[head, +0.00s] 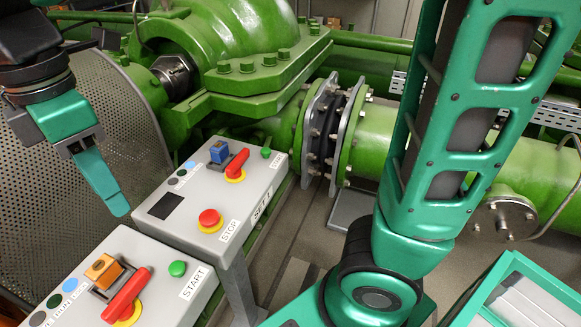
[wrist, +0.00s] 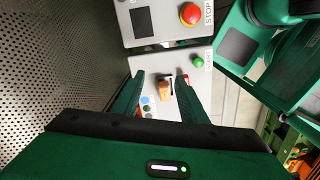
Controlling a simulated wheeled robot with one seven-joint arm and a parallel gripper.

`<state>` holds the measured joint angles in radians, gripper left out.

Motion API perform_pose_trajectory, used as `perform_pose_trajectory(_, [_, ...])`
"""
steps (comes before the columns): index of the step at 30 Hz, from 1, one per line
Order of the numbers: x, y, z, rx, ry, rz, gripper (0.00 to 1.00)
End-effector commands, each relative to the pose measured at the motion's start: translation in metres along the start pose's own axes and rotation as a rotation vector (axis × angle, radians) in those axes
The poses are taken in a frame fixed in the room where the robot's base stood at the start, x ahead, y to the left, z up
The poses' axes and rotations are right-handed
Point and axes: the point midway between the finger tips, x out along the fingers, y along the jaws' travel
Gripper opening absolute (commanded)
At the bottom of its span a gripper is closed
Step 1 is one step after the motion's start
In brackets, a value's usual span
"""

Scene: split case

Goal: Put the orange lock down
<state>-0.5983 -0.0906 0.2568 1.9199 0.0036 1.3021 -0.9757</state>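The orange lock (head: 104,271) sits on the near grey control box (head: 160,250), beside a red handle (head: 127,295) with a yellow base. In the wrist view the orange lock (wrist: 165,89) appears between my fingers, farther away than they are. My gripper (head: 116,208) hangs above the box, pointing down, with a visible gap between its fingertip and the lock in the head view. In the wrist view its two fingers (wrist: 160,78) stand apart with nothing held between them. The lock's underside is hidden.
A second control box (head: 165,228) behind carries a blue lock (head: 219,152), a red handle (head: 237,163) and a red stop button (head: 210,219). A perforated metal guard (head: 120,120) stands at left. Green pipework (head: 240,40) fills the back.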

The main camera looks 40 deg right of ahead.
Motion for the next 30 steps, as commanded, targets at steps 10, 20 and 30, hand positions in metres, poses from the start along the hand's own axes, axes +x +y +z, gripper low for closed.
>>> perform_pose_trajectory(10, [0.056, -0.036, 0.246, 1.155, -0.023, 0.008, 0.39])
perform_pose_trajectory(20, [0.116, -0.167, 0.360, 2.119, -0.007, -0.017, 0.39])
perform_pose_trajectory(30, [0.135, -0.211, 0.378, 2.390, 0.001, -0.033, 0.39])
